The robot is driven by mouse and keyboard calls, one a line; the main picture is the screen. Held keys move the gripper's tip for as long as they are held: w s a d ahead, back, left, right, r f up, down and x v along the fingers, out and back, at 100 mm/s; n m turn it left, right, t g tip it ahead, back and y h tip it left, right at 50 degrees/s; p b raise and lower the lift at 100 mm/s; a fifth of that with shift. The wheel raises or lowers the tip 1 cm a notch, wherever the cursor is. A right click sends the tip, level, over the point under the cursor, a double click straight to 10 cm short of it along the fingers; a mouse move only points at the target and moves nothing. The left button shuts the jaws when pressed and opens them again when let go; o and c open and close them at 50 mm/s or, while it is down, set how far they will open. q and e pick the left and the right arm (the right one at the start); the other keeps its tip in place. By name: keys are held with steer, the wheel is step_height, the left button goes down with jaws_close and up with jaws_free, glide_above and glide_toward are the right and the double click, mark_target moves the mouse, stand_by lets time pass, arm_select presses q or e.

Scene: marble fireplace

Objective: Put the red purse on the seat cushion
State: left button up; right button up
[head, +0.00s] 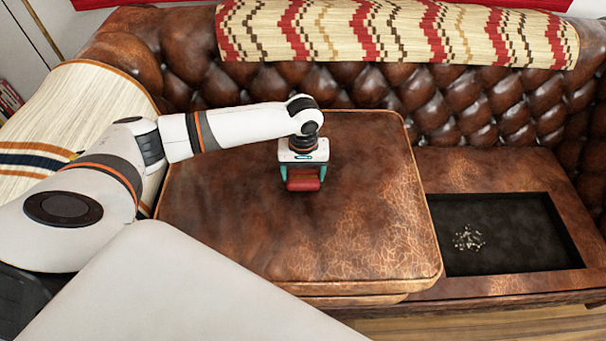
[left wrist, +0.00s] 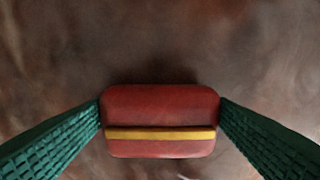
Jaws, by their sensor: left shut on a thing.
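The red purse (head: 303,184) is between the fingers of my left gripper (head: 303,178), over the brown leather seat cushion (head: 240,225). In the left wrist view the purse (left wrist: 160,105) is red with a yellow band, and the green fingers of my left gripper (left wrist: 160,125) touch both its sides. The left gripper is shut on the purse. The cushion fills the background of that view; I cannot tell whether the purse touches it or is just above it. My right gripper is not in view.
The tufted sofa back (head: 350,85) rises behind the cushion, with a patterned throw (head: 400,32) over it. A striped pillow (head: 75,110) lies at the left. At the right, an open dark recess (head: 510,225) in the seat holds small pale bits (head: 468,238).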

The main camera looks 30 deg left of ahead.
mark_target(303, 174)
arm_select(q)
steer(key=shift+f, duration=0.3)
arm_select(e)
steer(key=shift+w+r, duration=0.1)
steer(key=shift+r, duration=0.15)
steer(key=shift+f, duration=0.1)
arm_select(q)
steer(key=o, duration=1)
steer(key=shift+f, duration=0.1)
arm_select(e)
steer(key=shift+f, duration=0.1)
arm_select(q)
steer(key=shift+r, duration=0.4)
step_height(303, 174, up, 12)
steer(key=p, duration=0.3)
steer(key=shift+f, duration=0.25)
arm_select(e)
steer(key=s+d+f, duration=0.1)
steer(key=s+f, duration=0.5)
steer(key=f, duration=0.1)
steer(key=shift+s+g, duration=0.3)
